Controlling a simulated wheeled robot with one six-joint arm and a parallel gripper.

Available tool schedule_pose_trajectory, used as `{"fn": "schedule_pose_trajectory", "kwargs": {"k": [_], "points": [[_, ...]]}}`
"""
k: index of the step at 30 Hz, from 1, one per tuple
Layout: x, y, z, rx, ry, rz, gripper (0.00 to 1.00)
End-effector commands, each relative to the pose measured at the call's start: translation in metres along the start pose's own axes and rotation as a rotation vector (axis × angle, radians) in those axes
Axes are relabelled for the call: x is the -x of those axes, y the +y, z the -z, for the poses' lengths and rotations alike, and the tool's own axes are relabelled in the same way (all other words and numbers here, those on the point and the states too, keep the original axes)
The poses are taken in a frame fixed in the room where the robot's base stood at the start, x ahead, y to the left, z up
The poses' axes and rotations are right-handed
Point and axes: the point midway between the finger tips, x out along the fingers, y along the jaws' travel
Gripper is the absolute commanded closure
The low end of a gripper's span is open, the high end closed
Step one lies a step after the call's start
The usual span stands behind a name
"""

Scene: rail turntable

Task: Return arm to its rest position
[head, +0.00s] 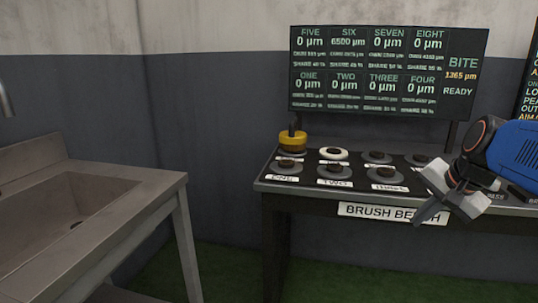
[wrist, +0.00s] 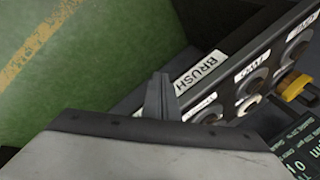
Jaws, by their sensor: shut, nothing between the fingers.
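My gripper (head: 432,210) is at the right of the head view, in front of the brush bench (head: 335,194). It points down and to the left, its fingers overlapping the bench's front edge and part of its label. In the wrist view, my gripper's fingers (wrist: 160,95) are together with nothing between them. Behind them lie the bench edge and the green floor. My arm comes in from the right edge of the head view.
A metal sink (head: 100,190) stands at the left. The bench carries several dark round pads, a white ring (head: 334,153) and a yellow cylinder (head: 293,140). A display board (head: 385,70) rises behind. Green floor (head: 215,275) lies open between sink and bench.

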Motion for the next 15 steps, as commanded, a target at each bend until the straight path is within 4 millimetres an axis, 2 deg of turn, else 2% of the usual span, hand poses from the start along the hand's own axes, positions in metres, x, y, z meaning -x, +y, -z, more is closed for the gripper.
{"fn": "schedule_pose_trajectory", "kwargs": {"k": [1, 6, 12, 15], "points": [[-0.002, 0.007, -0.023, 0.092, -0.007, -0.010, 1.00], [-0.012, 0.042, -0.086, 0.413, -0.024, -0.050, 1.00], [-0.025, 0.088, -0.141, 0.765, -0.041, -0.084, 1.00], [-0.031, 0.105, -0.157, 0.891, -0.045, -0.096, 1.00]]}}
